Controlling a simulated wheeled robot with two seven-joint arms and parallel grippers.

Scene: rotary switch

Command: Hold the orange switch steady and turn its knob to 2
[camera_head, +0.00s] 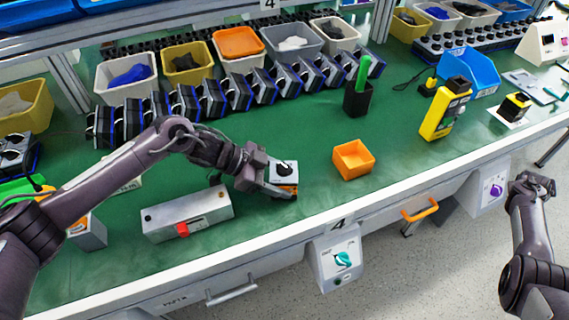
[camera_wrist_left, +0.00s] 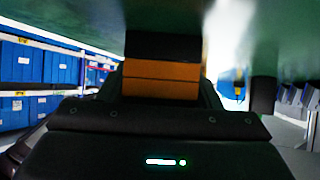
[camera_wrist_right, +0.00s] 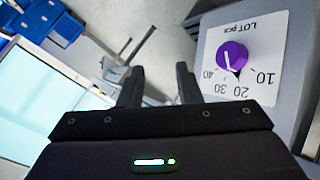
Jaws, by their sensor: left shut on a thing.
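The orange switch (camera_head: 287,188) stands on the green bench top, with a pale top plate and a dark knob (camera_head: 283,167) on it. The knob's pointer and numbers are too small to read. My left gripper (camera_head: 279,189) is shut on the switch's body from the left, low at the bench. My right gripper (camera_head: 527,181) hangs off the front edge at the right. In the right wrist view its fingers (camera_wrist_right: 158,85) are apart and empty.
An empty orange bin (camera_head: 354,160) sits right of the switch, and a grey box with a red button (camera_head: 188,213) to its left. A yellow meter (camera_head: 446,108) stands farther right. A purple dial (camera_wrist_right: 232,56) on the bench front is close to my right gripper.

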